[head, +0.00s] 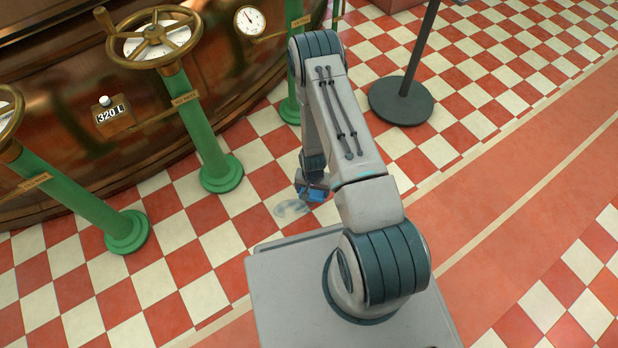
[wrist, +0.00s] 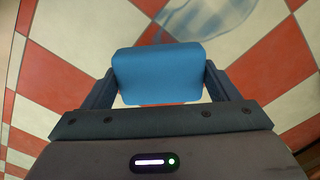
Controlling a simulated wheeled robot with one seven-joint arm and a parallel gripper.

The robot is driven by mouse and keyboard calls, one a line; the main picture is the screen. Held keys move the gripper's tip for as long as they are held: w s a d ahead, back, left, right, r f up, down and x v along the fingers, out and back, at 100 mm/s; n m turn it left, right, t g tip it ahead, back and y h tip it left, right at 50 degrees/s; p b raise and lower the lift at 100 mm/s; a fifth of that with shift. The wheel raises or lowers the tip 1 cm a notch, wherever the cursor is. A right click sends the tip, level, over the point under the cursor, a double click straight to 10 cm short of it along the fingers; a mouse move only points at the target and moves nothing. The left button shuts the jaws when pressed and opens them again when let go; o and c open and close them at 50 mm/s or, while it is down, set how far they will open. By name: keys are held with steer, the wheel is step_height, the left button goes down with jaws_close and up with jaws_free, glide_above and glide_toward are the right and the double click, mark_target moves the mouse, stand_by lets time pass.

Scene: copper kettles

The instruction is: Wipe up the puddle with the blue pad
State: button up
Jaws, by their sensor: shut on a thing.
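The blue pad (wrist: 157,74) is held between the two fingers of my gripper (wrist: 158,90) in the wrist view. In the head view the pad (head: 315,194) shows as a small blue patch at the end of my arm, low over the floor. The puddle (head: 292,208) is a pale grey-blue wet patch on the checkered floor, just left of the pad. In the wrist view the puddle (wrist: 212,14) lies at the top, beyond the pad. I cannot tell whether the pad touches the floor.
Green valve posts (head: 205,135) with handwheels (head: 153,38) stand at the left before a large copper kettle (head: 60,95). A dark round stand base (head: 401,101) with a pole is at the upper right. The checkered floor around the puddle is clear.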

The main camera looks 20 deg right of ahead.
steer(key=shift+r+p, duration=0.85)
steer(key=shift+r, duration=0.75)
